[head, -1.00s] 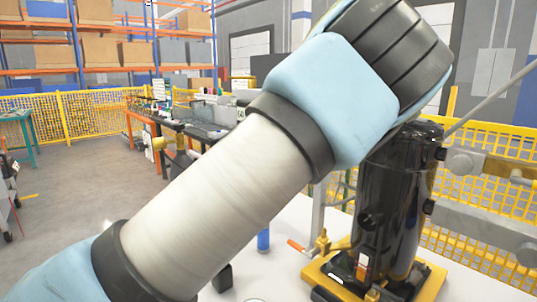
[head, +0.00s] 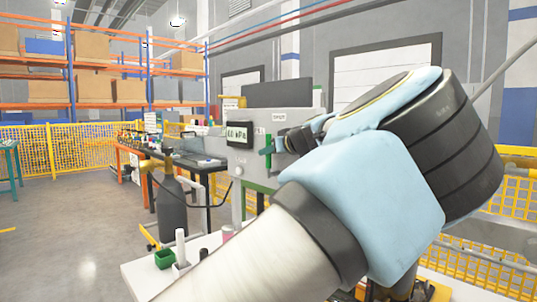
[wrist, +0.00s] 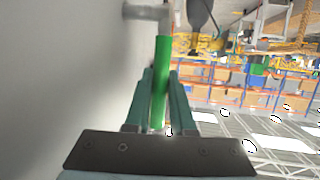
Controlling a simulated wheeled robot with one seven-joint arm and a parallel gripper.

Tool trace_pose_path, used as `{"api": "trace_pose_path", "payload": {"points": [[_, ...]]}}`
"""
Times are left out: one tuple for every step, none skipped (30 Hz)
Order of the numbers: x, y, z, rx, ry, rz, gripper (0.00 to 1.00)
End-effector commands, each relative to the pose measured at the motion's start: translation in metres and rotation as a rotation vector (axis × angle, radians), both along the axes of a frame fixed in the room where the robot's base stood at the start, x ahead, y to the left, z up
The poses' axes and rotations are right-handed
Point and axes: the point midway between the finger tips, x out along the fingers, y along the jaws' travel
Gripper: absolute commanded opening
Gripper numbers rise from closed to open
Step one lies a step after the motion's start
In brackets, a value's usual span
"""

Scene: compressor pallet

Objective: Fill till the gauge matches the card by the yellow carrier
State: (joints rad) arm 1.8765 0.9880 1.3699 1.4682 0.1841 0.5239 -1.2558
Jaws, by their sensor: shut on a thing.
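A grey cabinet (head: 252,160) stands in the middle of the head view. On its front is a dark gauge display (head: 238,134) with pale characters ending in kPa; its digits are too small to read surely. A green lever handle (head: 267,148) is beside the display, and it runs upright between my fingers in the wrist view (wrist: 161,85). My gripper (wrist: 160,82) is shut on this handle. In the head view my arm hides most of the gripper. The card is not in sight, and the yellow carrier is largely hidden or out of frame.
A dark gas cylinder (head: 172,207) with a brass valve stands left of the cabinet. A white table (head: 140,275) at the front carries a small green box (head: 164,259) and a white upright item (head: 181,245). Yellow fencing (head: 90,145) and shelving are behind.

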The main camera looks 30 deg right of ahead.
Motion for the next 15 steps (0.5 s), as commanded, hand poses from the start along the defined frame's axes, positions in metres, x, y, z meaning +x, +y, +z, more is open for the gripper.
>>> {"api": "trace_pose_path", "payload": {"points": [[0.0002, 0.0, -0.0001, 0.0, 0.0, 0.0, 0.0], [0.0002, 0.0, -0.0001, 0.0, 0.0, 0.0, 0.0], [0.0002, 0.0, -0.0002, 0.0, 0.0, 0.0, 0.0], [0.0002, 0.0, -0.0002, 0.0, 0.0, 0.0, 0.0], [0.0003, 0.0, -0.0002, 0.0, 0.0, 0.0, 0.25], [0.0003, 0.0, -0.0002, 0.0, 0.0, 0.0, 0.3], [0.0003, 0.0, -0.0002, 0.0, 0.0, 0.0, 0.33], [0.0002, 0.0, -0.0003, 0.0, 0.0, 0.0, 0.37], [0.0002, 0.0, -0.0003, 0.001, 0.0, 0.0, 0.41], [0.0002, 0.0, -0.0003, 0.0, 0.0, 0.0, 0.44], [0.0002, 0.0, -0.0003, 0.0, 0.0, 0.0, 0.48], [0.0002, 0.0, -0.0003, 0.0, 0.001, 0.0, 0.52], [0.0002, 0.0, -0.0003, 0.0, 0.001, 0.0, 0.52], [0.0002, 0.0, -0.0003, 0.0, 0.001, 0.0, 0.52], [0.0002, 0.0, -0.0003, 0.0, 0.001, 0.0, 0.52]]}}
